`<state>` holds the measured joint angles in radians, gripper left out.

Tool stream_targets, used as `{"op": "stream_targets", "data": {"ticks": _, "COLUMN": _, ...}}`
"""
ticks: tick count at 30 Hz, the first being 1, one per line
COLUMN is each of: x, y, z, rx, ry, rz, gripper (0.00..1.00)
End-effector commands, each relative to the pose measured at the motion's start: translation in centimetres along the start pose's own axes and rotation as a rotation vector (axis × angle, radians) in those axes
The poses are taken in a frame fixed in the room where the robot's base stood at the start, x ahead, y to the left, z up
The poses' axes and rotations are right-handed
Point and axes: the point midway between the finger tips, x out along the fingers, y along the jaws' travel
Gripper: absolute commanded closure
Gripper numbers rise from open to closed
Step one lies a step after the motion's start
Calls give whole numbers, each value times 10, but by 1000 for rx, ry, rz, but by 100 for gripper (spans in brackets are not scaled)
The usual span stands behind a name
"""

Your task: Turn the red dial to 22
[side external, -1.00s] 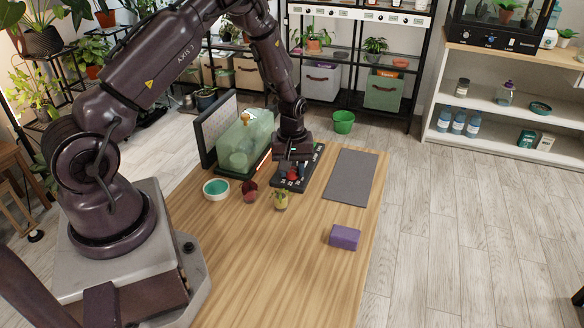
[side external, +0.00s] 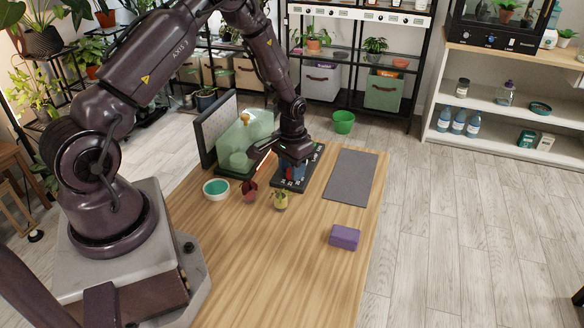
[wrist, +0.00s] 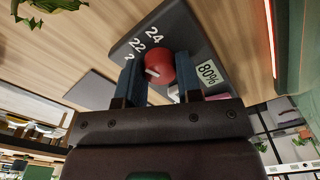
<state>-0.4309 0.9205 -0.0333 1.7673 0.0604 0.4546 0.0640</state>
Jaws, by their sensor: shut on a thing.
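The red dial (wrist: 160,64) sits on a dark control panel (wrist: 188,35), seen close up in the wrist view. White numbers 24 and 22 are printed beside it, with part of another number half hidden by a finger. A short white mark on the dial points toward the left of the picture; I cannot tell exactly which number it meets. My gripper (wrist: 159,76) is shut on the dial, one finger on each side. In the side view my gripper (side external: 294,176) is down at the panel (side external: 313,162) and hides the dial.
A glass terrarium (side external: 250,135) stands close left of my gripper. A white bowl (side external: 216,188), a red plant (side external: 249,191) and a yellowish pot (side external: 281,200) stand nearby. A grey mat (side external: 350,176) and a purple block (side external: 345,237) lie right.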

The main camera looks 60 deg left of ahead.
Motion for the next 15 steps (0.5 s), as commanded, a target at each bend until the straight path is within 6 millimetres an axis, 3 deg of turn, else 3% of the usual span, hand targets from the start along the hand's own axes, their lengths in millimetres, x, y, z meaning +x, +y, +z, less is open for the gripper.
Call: {"op": "stream_targets", "data": {"ticks": 15, "x": -1, "y": 0, "z": 0, "rx": 119, "ry": -1, "rz": 1, "gripper": 91}}
